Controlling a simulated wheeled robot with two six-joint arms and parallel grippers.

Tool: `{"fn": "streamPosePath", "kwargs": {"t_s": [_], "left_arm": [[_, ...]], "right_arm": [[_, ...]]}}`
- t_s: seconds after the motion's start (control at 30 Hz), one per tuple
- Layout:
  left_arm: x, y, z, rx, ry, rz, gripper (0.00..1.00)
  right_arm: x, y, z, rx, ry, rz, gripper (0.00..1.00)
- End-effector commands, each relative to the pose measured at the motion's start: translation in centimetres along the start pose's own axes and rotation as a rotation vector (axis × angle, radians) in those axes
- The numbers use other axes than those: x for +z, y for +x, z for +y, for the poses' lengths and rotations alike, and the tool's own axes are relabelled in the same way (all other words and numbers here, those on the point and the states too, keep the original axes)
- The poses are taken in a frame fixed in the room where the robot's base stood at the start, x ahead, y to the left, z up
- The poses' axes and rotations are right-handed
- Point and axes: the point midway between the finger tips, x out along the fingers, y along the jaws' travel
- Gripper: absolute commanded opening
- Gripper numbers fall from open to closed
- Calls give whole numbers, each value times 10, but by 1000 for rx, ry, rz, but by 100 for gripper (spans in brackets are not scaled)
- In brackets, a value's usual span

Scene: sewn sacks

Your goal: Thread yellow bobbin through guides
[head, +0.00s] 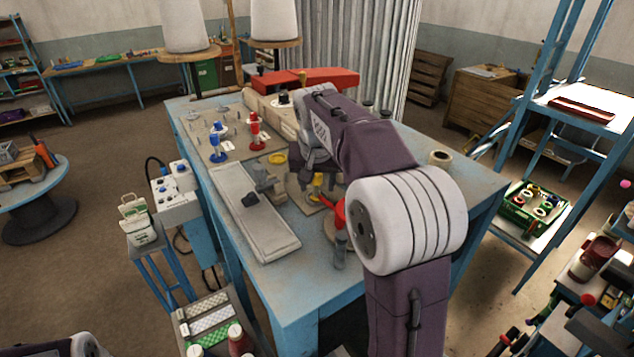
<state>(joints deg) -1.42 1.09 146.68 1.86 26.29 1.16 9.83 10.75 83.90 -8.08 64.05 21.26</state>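My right arm reaches across the blue table. Its gripper (318,181) points down over a tan board on the table. A small yellow thing (317,180), which looks like the yellow bobbin, shows between or just behind the fingers; I cannot tell whether they touch it. A flat yellow disc (277,158) lies on the board to the left. Blue spools (217,150) and red spools (256,133) stand on the table's left side. Several thin pins (197,122), possibly the guides, stand behind them. My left gripper is out of view; only a bit of that arm shows at the bottom left.
A long pale tray (270,235) lies along the table's (240,270) left edge, with a grey clamp-like tool (266,182) beside it. A red-handled thing (340,213) is near the front, partly behind my arm. Large white cones (275,20) stand behind the table.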

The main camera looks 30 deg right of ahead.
Motion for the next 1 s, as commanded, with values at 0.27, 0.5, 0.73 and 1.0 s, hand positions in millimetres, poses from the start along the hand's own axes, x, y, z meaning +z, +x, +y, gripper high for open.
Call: {"fn": "streamPosePath", "kwargs": {"t_s": [0.27, 0.5, 0.73, 1.0], "left_arm": [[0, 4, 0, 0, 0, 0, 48], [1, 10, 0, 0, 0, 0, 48], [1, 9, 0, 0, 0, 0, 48], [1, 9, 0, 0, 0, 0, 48]], "right_arm": [[0, -10, 0, -1, 0, 4, 48], [0, -64, 0, -2, 0, 6, 48], [0, -90, 0, -1, 0, 2, 48], [1, -91, 0, 0, 0, 0, 48]]}}
